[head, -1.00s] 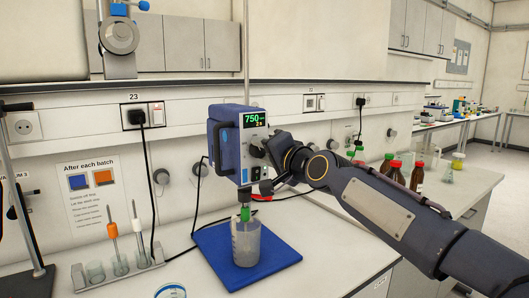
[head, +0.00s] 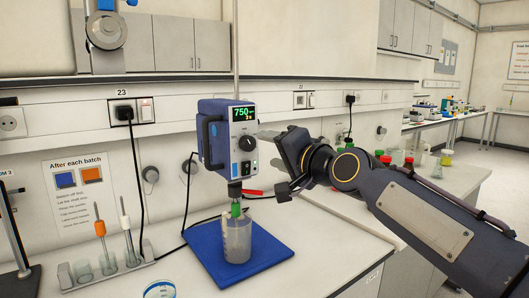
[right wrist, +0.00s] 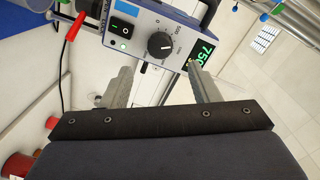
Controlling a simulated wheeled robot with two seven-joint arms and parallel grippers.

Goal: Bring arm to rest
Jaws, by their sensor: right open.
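My right gripper (head: 270,162) is open and empty, just to the right of the blue overhead stirrer (head: 228,140), with a small gap between them. In the right wrist view, its two grey fingers (right wrist: 162,80) stand apart, with the stirrer's front panel (right wrist: 150,42), dark knob and green 750 display beyond them. My left gripper is not in view.
A rack (head: 104,272) holding an orange-handled tool and other tools stands at the left. Red- and green-capped bottles (head: 386,160) stand right, partly behind my right arm.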

